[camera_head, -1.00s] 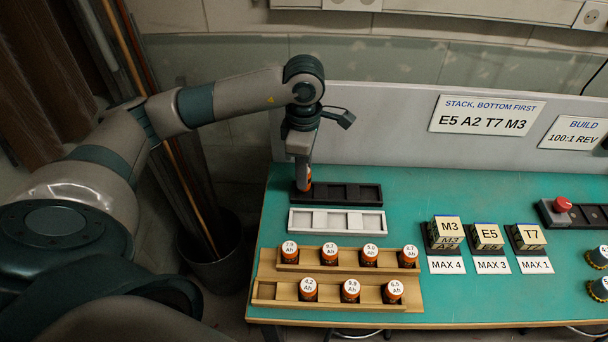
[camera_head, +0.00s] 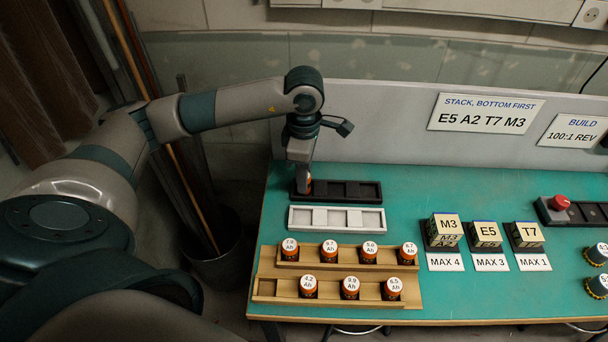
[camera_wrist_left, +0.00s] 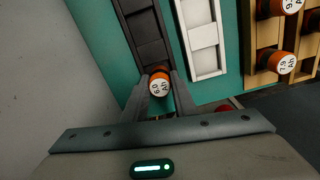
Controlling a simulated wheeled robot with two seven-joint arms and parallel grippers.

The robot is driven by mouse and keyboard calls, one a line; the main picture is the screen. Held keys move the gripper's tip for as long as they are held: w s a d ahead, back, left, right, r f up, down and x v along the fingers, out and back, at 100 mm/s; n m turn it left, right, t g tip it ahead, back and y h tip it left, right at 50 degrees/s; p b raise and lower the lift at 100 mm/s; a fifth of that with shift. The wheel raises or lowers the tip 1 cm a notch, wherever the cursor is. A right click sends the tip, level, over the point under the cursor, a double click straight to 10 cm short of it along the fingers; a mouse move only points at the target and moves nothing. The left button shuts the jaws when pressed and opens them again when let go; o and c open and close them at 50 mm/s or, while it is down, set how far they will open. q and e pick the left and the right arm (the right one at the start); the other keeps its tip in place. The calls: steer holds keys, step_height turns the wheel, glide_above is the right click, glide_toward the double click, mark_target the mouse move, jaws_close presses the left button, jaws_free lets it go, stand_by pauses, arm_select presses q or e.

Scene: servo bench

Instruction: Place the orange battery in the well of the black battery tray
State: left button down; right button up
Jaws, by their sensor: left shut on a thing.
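My left gripper (camera_head: 303,184) is shut on an orange battery with a white top. In the left wrist view the battery (camera_wrist_left: 159,86) shows between the two fingertips (camera_wrist_left: 160,95), its label reading 6.0 Ah. The black battery tray (camera_head: 340,190) lies at the back left of the bench; it also shows in the left wrist view (camera_wrist_left: 146,32). The battery is at the tray's left end compartment. Whether its bottom touches the well floor is hidden by the gripper. My right gripper is not in view.
A white tray (camera_head: 337,219) lies just in front of the black one. Wooden racks (camera_head: 330,265) with several orange batteries stand nearer. Lettered blocks (camera_head: 487,234) on black stands are to the right. A grey panel (camera_head: 390,130) rises behind the bench.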

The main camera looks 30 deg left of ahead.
arm_select(q)
steer(key=c, duration=1.4)
jaws_free()
steer(key=shift+c, duration=0.2)
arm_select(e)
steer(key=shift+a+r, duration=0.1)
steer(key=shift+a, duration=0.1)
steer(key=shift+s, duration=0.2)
arm_select(q)
steer(key=shift+r, duration=0.95)
step_height(320, 180, up, 10)
steer(key=b, duration=0.2)
steer(key=shift+r, duration=0.2)
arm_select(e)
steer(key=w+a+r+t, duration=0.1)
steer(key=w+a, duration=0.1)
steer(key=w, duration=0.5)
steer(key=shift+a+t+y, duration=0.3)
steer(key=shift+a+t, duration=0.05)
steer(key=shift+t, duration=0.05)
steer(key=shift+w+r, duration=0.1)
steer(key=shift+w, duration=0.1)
